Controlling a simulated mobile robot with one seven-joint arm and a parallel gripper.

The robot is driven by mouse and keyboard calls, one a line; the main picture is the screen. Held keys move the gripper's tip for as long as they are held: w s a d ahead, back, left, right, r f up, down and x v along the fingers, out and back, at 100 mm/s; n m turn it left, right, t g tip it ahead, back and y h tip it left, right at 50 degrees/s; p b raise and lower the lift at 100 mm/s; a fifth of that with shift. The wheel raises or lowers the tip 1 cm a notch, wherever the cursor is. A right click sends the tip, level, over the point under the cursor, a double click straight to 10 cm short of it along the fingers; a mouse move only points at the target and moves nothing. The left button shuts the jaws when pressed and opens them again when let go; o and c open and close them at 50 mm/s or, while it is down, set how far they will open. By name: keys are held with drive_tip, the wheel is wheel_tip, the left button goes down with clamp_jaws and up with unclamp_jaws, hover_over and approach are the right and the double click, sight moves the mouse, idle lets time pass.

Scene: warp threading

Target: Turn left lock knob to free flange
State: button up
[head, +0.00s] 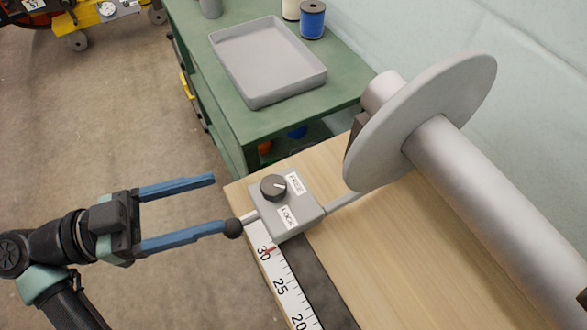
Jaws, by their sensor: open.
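The lock knob (273,187) is a dark round dial with a light pointer line, on top of a grey lock box (307,206) at the wooden bench's corner. Labels beside it read LOCK and what looks like FREE. The pointer's exact setting is hard to tell. The flange (425,115) is a large grey disc on a thick grey beam (490,195), to the right of the box. My gripper (216,204) is open, with two blue fingers left of the box. The lower fingertip is close to or overlaps a black ball handle (233,228); contact cannot be told.
A ruler scale (281,287) with a red mark near 30 runs along the wooden bench (375,245). A green table (240,118) behind holds a grey tray (267,95) and a blue spool (312,20).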

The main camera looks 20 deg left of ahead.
sight(294, 189)
drive_tip(key=p+x, duration=0.2)
drive_tip(key=x, duration=1.1)
clamp_jaws()
